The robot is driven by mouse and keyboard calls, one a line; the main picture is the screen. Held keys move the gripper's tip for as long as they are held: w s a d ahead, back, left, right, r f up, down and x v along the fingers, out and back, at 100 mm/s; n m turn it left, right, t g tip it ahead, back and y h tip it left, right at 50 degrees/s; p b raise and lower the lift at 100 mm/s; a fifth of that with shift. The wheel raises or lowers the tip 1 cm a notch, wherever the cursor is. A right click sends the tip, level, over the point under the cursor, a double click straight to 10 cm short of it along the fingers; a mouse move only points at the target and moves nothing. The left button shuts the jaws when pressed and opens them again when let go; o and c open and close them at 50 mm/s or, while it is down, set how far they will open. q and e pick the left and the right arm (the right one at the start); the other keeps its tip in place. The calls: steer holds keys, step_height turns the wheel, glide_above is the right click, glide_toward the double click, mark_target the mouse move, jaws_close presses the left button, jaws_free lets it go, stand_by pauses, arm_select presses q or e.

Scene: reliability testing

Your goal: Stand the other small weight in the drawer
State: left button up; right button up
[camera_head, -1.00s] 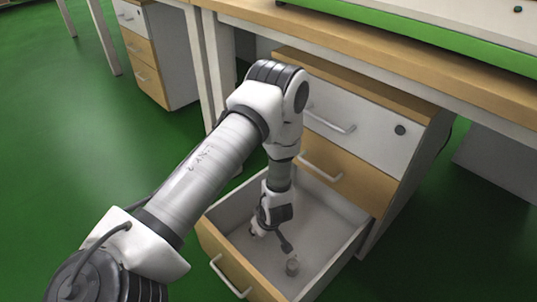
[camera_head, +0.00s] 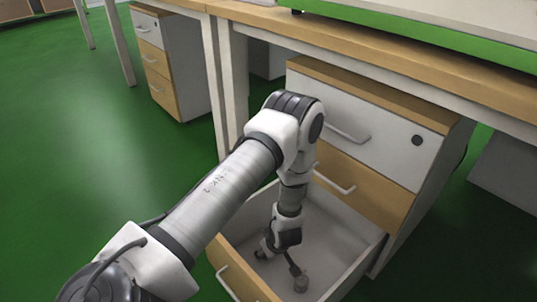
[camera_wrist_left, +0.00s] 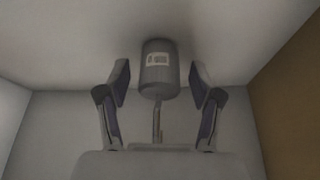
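A small grey cylindrical weight (camera_head: 301,284) with a hook is in the open lower drawer (camera_head: 366,262). In the left wrist view the weight (camera_wrist_left: 159,72) has a pale label, and its hook points back toward my palm. My left gripper (camera_head: 279,262) reaches down into the drawer from above. In the left wrist view its two fingers (camera_wrist_left: 160,88) are spread on either side of the weight, with a visible gap on both sides. I cannot tell whether the weight's base touches the drawer floor. I see no second weight. My right gripper is out of view.
The drawer belongs to a cabinet (camera_head: 372,115) under a wooden desk (camera_head: 395,50). The closed drawers above it have protruding handles. Pale drawer walls surround my gripper closely. Another cabinet (camera_head: 160,60) stands further left, with clear green floor before it.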

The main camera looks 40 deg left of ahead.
arm_select(q)
steer(key=shift+s+f, duration=0.2)
steer(key=shift+r, duration=0.3)
steer(key=w+p+v, duration=0.1)
steer(key=p+v, duration=0.6)
steer(key=v, duration=0.5)
steer(key=shift+s, duration=0.35)
steer(key=shift+r, duration=0.15)
